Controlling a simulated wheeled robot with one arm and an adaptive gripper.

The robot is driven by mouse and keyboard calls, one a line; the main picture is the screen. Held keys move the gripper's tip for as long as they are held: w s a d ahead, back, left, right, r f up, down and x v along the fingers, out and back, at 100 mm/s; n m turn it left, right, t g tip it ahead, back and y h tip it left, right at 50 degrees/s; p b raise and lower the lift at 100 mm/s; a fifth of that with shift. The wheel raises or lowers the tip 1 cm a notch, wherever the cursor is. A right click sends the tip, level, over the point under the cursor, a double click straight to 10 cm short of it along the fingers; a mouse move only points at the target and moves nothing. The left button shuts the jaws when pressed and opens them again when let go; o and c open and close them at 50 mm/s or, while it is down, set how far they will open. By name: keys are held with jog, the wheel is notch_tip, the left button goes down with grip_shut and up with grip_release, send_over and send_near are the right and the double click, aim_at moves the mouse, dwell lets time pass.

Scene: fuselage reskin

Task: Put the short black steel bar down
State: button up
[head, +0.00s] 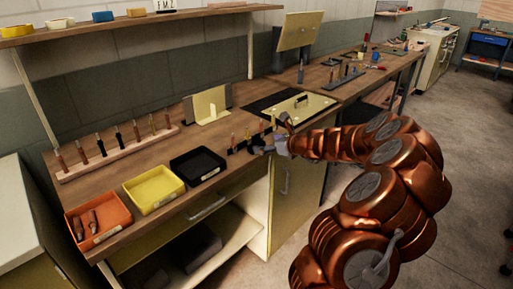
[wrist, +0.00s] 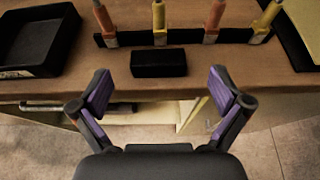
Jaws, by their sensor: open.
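The short black steel bar (wrist: 158,63) lies on the wooden bench top near its front edge in the wrist view. It lies just in front of a black strip that holds several orange- and yellow-handled tools. My gripper (wrist: 168,88) is open and empty, with its purple-padded fingers spread on either side of the bar and short of it. The bar appears apart from both fingers. In the head view my gripper (head: 281,148) is at the bench's front edge, to the right of the black tray, and the bar cannot be made out clearly there.
A black tray (wrist: 73,42) is to the left of the bar, and a yellow tray (head: 154,203) and an orange tray (head: 98,236) stand further left. A yellow plate with a handle (head: 299,106) lies behind my gripper. A wooden tool rack (head: 120,154) stands at the back left.

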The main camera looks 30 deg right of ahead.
aim_at(257, 144)
jog(key=x, duration=0.3)
jog(key=shift+w+a+f, duration=0.15)
jog(key=shift+a+f, duration=0.05)
jog(key=shift+f, duration=0.2)
jog(key=shift+x, duration=0.85)
jog(key=shift+r, duration=0.15)
jog(key=shift+c, duration=0.2)
jog(key=c, duration=1.5)
jog(key=shift+c, duration=1)
jog(key=shift+r, duration=0.1)
